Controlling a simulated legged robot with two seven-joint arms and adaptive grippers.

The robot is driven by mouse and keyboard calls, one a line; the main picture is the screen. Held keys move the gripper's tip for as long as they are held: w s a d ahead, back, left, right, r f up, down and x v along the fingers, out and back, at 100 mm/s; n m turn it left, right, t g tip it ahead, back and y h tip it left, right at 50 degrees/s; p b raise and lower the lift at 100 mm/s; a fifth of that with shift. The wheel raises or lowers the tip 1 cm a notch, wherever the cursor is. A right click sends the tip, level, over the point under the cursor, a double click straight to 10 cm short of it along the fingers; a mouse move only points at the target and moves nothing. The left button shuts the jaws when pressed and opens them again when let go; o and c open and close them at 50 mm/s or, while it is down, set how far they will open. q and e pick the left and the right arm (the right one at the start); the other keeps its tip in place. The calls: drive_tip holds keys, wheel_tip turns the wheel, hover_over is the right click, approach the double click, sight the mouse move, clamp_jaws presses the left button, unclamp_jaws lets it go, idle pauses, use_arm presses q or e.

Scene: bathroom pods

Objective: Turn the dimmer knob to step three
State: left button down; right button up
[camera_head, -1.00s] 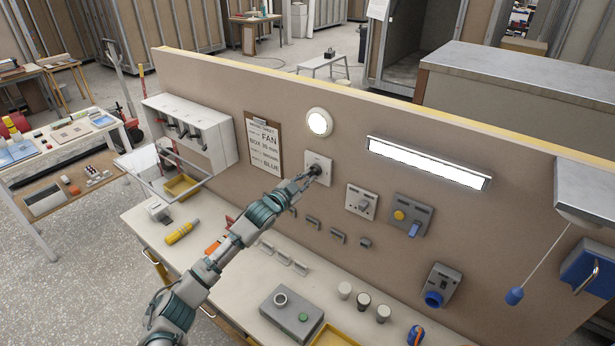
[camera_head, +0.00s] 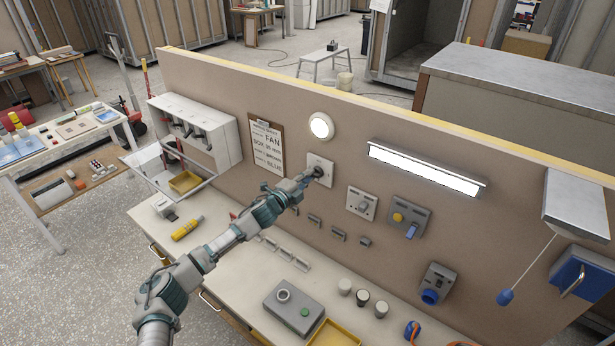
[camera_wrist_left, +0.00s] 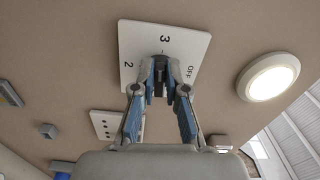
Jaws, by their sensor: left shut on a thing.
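The dimmer plate (camera_head: 321,166) is a white square plate on the beige panel. It also shows in the left wrist view (camera_wrist_left: 195,52), marked 2, 3 and OFF. My left gripper (camera_head: 314,173) reaches it from the left. In the left wrist view my left gripper (camera_wrist_left: 160,65) has its fingers closed in around the dark dimmer knob (camera_wrist_left: 159,77) at the plate's middle. The fingers hide most of the knob, and I cannot tell clearly which mark it points to. The figure 3 stands just beyond the fingertips. My right gripper is not in view.
A lit round lamp (camera_head: 321,126) is above the plate, with a lit strip light (camera_head: 425,170) to its right. A switch plate (camera_head: 361,203) and a grey switch box (camera_head: 409,216) are to the right. A clipboard (camera_head: 267,147) hangs to the left. The bench below holds small parts.

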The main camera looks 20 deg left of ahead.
use_arm(q)
drive_tip(key=shift+a+f+m, duration=0.15)
drive_tip(key=shift+m, duration=0.35)
drive_tip(key=c, duration=0.8)
unclamp_jaws()
drive_tip(key=shift+w, duration=0.25)
drive_tip(key=shift+o, duration=0.3)
drive_tip(key=shift+w, duration=0.15)
drive_tip(key=v, duration=1.2)
drive_tip(key=shift+a, duration=0.2)
drive_tip(key=shift+d+f, duration=0.1)
drive_tip(key=shift+d, duration=0.15)
